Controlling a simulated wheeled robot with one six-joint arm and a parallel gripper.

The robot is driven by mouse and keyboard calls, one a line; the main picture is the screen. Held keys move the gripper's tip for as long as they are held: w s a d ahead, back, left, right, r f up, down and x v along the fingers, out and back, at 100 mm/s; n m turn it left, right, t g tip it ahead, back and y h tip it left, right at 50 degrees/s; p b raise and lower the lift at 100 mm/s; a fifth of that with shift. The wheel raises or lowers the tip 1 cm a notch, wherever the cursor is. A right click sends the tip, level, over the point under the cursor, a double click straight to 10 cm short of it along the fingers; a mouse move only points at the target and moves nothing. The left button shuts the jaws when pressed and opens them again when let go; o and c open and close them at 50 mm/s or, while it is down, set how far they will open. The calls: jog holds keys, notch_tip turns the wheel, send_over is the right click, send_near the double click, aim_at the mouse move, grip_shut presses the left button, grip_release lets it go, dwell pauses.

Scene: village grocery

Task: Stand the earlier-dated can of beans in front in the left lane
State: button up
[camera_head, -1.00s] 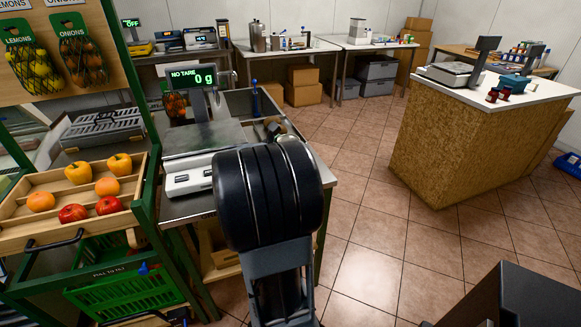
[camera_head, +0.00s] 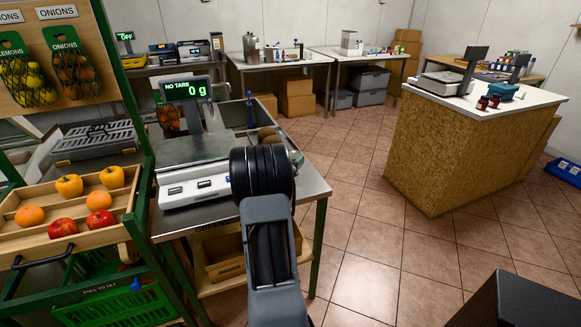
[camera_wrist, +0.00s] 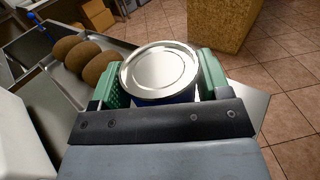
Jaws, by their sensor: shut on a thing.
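A can (camera_wrist: 160,72) with a bare metal lid and a dark blue side sits between the green pads of my gripper (camera_wrist: 161,84) in the wrist view. The pads press it from left and right, and the lid faces the camera. Its label and date are hidden. The gripper is over or near the right end of the steel counter (camera_head: 316,188). I cannot tell whether the can touches the counter. No second can of beans and no lanes can be made out.
A scale (camera_head: 192,150) reading 0 g stands on the steel counter. Brown oval items (camera_wrist: 82,58) lie in a metal tray beside the can. A wooden produce tray (camera_head: 72,242) is at left. A wood-sided counter (camera_head: 450,145) stands at right, with open tiled floor between.

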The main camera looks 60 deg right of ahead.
jog(key=shift+d+f, duration=0.1)
jog(key=shift+f, duration=1.45)
jog(key=shift+f, duration=0.15)
jog(key=shift+f+b, duration=0.1)
jog(key=shift+b, duration=0.2)
jog(key=o, duration=1.1)
jog(key=shift+c, duration=0.2)
